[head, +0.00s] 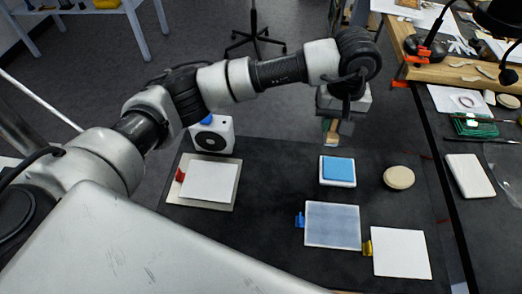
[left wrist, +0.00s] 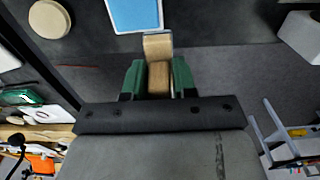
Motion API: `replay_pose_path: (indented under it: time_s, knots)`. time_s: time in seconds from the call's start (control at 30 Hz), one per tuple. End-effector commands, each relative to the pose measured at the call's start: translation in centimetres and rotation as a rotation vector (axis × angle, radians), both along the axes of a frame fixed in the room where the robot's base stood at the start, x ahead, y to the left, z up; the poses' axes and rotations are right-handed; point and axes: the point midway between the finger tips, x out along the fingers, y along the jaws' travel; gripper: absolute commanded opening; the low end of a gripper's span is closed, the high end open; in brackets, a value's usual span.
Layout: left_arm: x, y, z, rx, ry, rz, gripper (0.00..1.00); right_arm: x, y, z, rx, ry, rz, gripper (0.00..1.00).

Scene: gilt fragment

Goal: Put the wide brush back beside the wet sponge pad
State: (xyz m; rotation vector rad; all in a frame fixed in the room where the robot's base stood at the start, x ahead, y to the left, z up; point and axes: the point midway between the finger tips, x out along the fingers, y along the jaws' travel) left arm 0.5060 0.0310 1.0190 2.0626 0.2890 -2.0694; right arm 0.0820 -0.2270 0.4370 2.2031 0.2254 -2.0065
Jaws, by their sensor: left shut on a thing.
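The wet sponge pad (head: 338,169) is a blue square in a white tray near the far edge of the dark table. It also shows at the top of the left wrist view (left wrist: 133,14). My left gripper (head: 332,124) points down just behind the pad in the head view. In the left wrist view its green fingers (left wrist: 158,80) are shut on the wide brush (left wrist: 158,44), a pale wooden piece. Only a small part of the brush (head: 331,132) shows in the head view, above the table's far edge. Its bristles cannot be made out. My right gripper is not in view.
A round beige disc (head: 398,177) lies right of the pad. A blue-grey panel (head: 332,224) and a white panel (head: 401,253) lie nearer. A white sheet on a board (head: 210,182) and a white box (head: 213,135) are at left. Bare table lies left of the pad.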

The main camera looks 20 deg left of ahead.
Motion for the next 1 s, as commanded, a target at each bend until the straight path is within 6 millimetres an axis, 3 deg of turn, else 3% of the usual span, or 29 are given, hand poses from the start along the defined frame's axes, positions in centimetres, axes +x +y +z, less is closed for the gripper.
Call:
replay_pose_path:
  time_s: [0.5,0.73,1.0]
  knots:
    - [-4.0,9.2,-5.7,0.002,0.005,-0.002,0.08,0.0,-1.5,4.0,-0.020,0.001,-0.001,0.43]
    - [-4.6,10.5,-7.2,0.000,0.003,-0.004,0.08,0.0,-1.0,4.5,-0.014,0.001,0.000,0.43]
    - [-4.6,10.4,-10.6,-0.001,0.002,-0.004,0.08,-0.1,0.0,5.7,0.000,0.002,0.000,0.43]
